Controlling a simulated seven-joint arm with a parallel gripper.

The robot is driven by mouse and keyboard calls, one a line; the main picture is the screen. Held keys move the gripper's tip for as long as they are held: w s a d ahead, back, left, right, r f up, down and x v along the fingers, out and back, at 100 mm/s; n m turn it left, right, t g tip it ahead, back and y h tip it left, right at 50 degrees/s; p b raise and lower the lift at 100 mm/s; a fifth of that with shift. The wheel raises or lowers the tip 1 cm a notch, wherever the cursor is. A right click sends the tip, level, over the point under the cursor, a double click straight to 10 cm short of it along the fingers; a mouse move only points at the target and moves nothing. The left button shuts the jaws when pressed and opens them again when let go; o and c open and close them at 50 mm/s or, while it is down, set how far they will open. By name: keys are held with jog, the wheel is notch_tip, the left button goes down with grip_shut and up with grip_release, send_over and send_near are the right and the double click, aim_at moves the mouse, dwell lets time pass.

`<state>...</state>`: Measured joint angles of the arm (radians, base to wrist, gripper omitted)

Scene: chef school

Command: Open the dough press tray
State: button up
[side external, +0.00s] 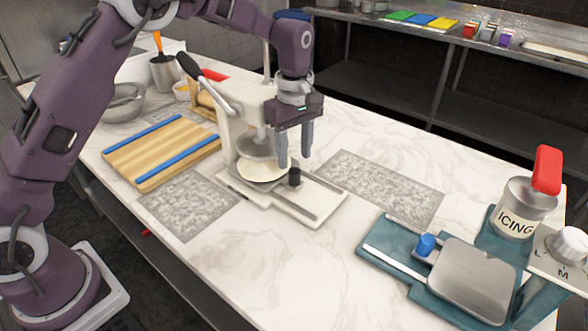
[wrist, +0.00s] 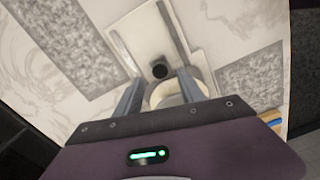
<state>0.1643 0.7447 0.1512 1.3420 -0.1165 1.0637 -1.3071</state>
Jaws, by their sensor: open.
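The dough press (side external: 229,128) is a cream-coloured machine with a black-tipped lever, standing on the marble counter. Its tray has a pale round plate (side external: 262,171) under the press head and a black knob (side external: 295,177) on the rail base (side external: 316,202). My gripper (side external: 294,162) is open, pointing down, with its fingers by the knob and plate. In the wrist view my fingers (wrist: 158,75) are spread, and the black knob (wrist: 160,71) shows between and just beyond their tips. I cannot tell whether a finger touches it.
A wooden board with blue strips (side external: 162,152) lies left of the press. Grey speckled mats (side external: 381,186) flank it. A teal machine with a blue knob (side external: 426,244) and an icing canister (side external: 520,210) stand at the right. Bowls and a utensil pot (side external: 165,73) are behind left.

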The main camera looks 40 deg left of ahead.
aim_at(295, 169)
notch_tip(295, 169, down, 5)
jog(key=shift+f, duration=0.1)
jog(key=shift+c, duration=0.5)
grip_shut()
jog(key=shift+d, duration=0.1)
dwell(0.9)
